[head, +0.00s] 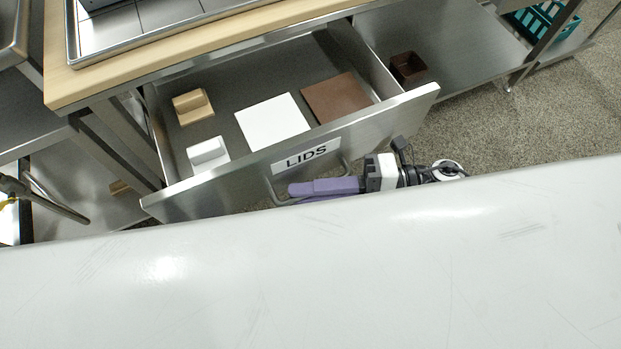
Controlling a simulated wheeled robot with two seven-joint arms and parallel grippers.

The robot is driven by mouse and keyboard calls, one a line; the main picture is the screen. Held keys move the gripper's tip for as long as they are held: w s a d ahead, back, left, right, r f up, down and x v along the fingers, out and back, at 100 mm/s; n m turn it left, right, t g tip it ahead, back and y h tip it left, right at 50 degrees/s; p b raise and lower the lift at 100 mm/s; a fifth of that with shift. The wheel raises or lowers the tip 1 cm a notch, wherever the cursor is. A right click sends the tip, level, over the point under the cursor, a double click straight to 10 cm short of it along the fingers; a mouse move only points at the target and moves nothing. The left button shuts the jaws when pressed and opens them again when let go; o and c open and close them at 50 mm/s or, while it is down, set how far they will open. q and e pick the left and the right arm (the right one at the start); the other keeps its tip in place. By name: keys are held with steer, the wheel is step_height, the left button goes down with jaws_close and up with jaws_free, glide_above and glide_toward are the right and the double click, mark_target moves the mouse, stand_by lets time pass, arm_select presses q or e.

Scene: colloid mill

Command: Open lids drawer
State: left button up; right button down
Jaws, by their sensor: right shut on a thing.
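The lids drawer (390,110), a steel drawer with a "LIDS" label (306,156) on its front, stands pulled out from under the wooden worktop. Inside lie a white flat lid (271,121), a brown flat lid (338,97), a tan piece (193,106) and a white piece (208,154). My right gripper (292,190), with purple fingers, is at the drawer's bar handle (276,194) and shut on it. The near part of the gripper is hidden behind the white surface in front. My left gripper is not in view.
The wooden worktop (150,72) with a steel tray (72,50) is above the drawer. A steel lower shelf (460,50) holds a small brown box (407,67). A teal crate (548,22) is at the far right. Open speckled floor (500,125) lies right of the drawer.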

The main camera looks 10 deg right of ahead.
steer(key=shift+d, duration=0.1)
steer(key=c, duration=1.8)
jaws_free()
steer(key=shift+c, duration=0.2)
steer(key=s+d, duration=0.1)
steer(key=d, duration=0.9)
steer(key=shift+r, duration=0.4)
steer(key=shift+s, duration=0.1)
